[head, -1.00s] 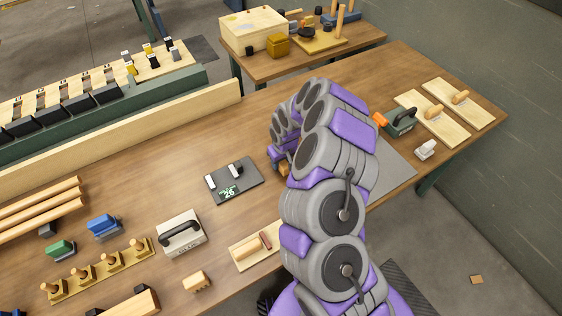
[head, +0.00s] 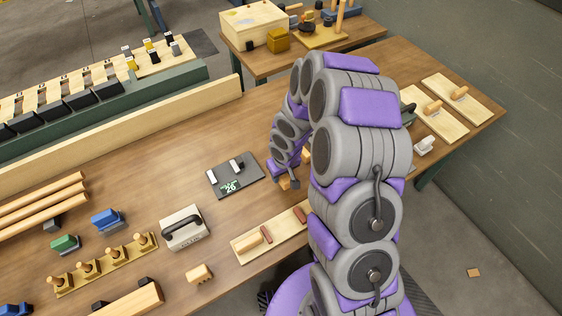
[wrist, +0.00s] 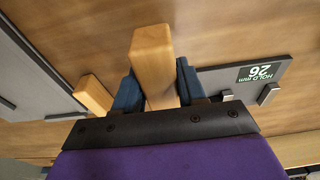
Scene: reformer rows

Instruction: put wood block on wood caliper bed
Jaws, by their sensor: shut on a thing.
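My gripper (wrist: 153,95) is shut on a wood block (wrist: 151,55), a pale square-sided bar that sticks out between the dark blue fingers in the wrist view. In the head view my gripper (head: 290,184) is low over the table, just right of the caliper bed. The wood caliper bed (head: 223,185) is a dark grey plate with two upright jaws and a display reading 26. It also shows in the wrist view (wrist: 222,78), to the right of the held block and apart from it. The gap between block and tabletop is hard to judge.
A second wood block (wrist: 92,95) lies by a grey mat (wrist: 30,70) left of my gripper in the wrist view. A pale board with wooden pieces (head: 275,239) lies at the near edge. A grey handled block (head: 182,238) stands left of it. Bare tabletop surrounds the bed.

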